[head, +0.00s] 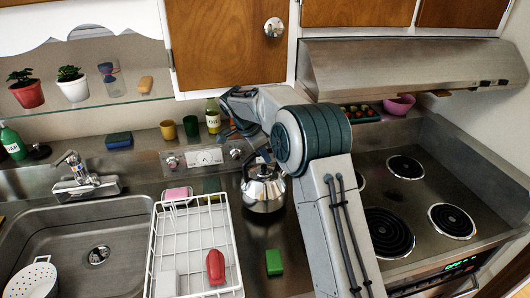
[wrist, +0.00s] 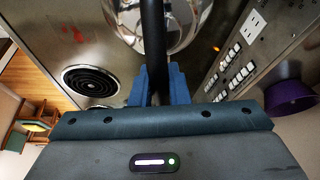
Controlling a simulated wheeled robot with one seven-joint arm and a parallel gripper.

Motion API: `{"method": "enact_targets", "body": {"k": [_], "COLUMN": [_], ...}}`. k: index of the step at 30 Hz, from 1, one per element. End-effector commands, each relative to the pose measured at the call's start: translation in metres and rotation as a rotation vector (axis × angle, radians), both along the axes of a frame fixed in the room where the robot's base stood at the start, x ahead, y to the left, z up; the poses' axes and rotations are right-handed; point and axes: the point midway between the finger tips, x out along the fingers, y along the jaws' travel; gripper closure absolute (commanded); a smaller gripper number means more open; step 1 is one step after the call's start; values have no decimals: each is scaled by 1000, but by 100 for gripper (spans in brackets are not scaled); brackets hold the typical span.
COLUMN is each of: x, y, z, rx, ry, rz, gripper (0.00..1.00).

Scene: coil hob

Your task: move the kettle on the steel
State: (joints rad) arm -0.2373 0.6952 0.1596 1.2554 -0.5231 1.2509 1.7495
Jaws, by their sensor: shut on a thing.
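The kettle (head: 264,192) is shiny steel with a dark handle. In the head view it is upright over the steel counter (head: 262,235), between the white dish rack and the hob. I cannot tell whether its base touches the steel. In the wrist view my gripper (wrist: 158,84) is shut on the kettle's black handle, with the kettle's steel body (wrist: 122,18) beyond the fingers. In the head view my arm comes in from the lower right, and its grip on the handle is partly hidden.
The white rack (head: 154,240) stands close on the left, holding a red item (head: 215,267). A green block (head: 274,262) lies on the steel in front of the kettle. The coil hob (head: 452,221) is on the right. A green cup (head: 191,126) and oil bottle (head: 212,116) stand behind.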

Motion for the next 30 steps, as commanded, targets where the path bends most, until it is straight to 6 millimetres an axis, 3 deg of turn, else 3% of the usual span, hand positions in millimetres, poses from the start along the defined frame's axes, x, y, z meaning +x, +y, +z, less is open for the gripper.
{"method": "enact_targets", "body": {"k": [5,16,28,29,30], "x": [5,4,3,3,3], "y": [1,8,11,11,11], "z": [4,-31,-35,-37,-36], "rx": [0,0,0,0,0], "ry": [-5,-5,-6,-2,-2], "rz": [0,9,12,12,12], "gripper": [100,100,100,82,71]}}
